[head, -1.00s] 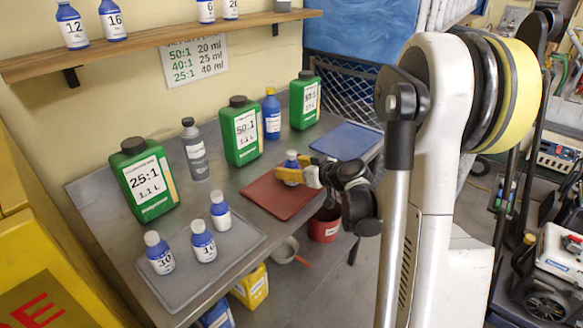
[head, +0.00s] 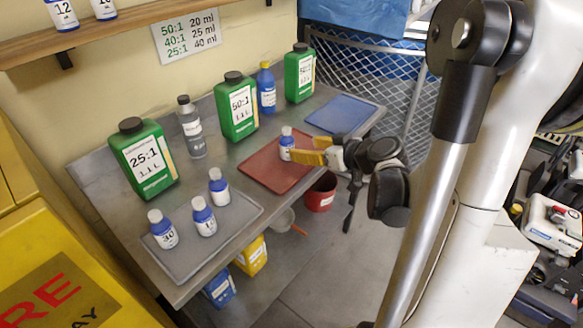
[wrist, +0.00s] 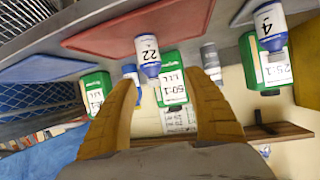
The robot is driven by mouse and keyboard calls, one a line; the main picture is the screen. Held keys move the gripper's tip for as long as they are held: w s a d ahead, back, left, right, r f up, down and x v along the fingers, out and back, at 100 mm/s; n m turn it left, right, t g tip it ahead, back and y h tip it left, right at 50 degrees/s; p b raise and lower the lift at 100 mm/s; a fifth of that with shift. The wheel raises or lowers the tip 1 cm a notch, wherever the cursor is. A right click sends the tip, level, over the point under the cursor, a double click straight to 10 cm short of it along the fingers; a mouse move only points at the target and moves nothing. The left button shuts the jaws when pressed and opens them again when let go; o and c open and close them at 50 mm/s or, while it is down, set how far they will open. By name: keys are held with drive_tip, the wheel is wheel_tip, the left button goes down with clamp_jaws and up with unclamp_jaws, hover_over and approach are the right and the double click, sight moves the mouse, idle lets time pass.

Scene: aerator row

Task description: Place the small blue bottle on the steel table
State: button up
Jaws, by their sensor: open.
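A small blue bottle (head: 287,143) with a white cap and white label stands upright on the red mat (head: 262,168), which lies on the steel table (head: 218,160). In the wrist view, which is upside down, the small blue bottle (wrist: 148,58) reads 22. My gripper (head: 312,157) is just right of the bottle in the head view, its yellow fingers spread. In the wrist view my gripper (wrist: 163,84) is open and empty, with the bottle beyond its fingertips, apart from them as far as I can tell.
Three similar small bottles stand on a grey tray (head: 232,218) at the table's front left. Green jugs (head: 146,160), a grey bottle (head: 192,128) and a taller blue bottle (head: 267,92) line the back. A blue mat (head: 342,114) lies right. Bare steel shows between tray and red mat.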

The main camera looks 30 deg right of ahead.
drive_tip(key=s+a+r+g, duration=0.1)
drive_tip(key=s+a+g, duration=0.15)
drive_tip(key=a, duration=0.45)
drive_tip(key=s+a+r+g, duration=0.1)
drive_tip(key=s+a+g, duration=0.1)
drive_tip(key=s+a, duration=0.35)
drive_tip(key=s+a+r+m+g+h, duration=0.1)
drive_tip(key=s+a+r+m+h, duration=0.1)
drive_tip(key=s+a, duration=0.3)
drive_tip(key=s, duration=0.3)
drive_tip(key=shift+s+a+h, duration=0.2)
drive_tip(key=shift+a+h, duration=0.2)
